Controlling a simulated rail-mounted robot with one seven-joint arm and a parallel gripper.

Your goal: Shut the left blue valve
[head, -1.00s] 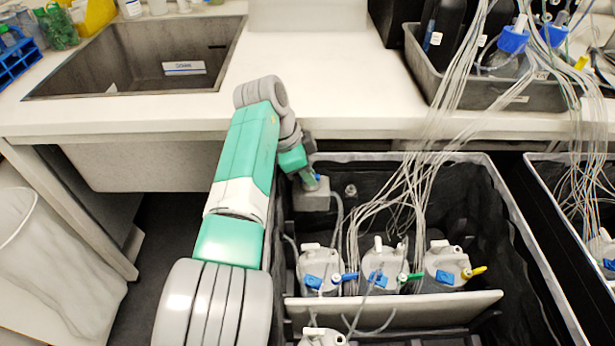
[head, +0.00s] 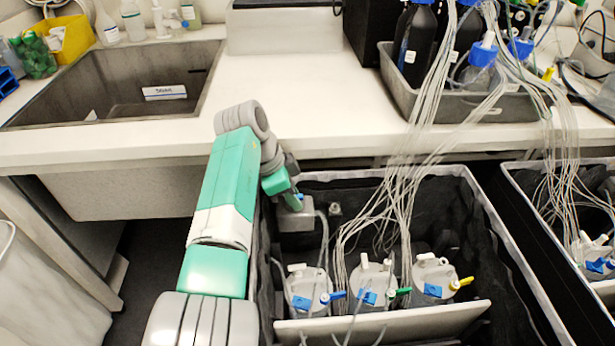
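The left blue valve (head: 333,296) is on the left bottle (head: 306,285) in the middle black tub. Its blue handle sticks out to the right, tilted slightly up. The middle bottle (head: 373,278) has a green valve (head: 400,292), and the right bottle (head: 434,274) has a yellow valve (head: 461,283). My arm reaches over the tub's left side. Its end, my gripper (head: 296,201), is small and partly hidden near a grey box at the tub's back left corner. It is behind and above the left bottle, apart from the blue valve. I cannot make out its fingers.
The tub's front divider (head: 385,322) stands before the bottles. Bundles of thin tubes (head: 405,200) hang from the counter into the tub. The counter edge (head: 330,145) and sink (head: 120,90) lie behind. Another tub (head: 545,205) is at the right.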

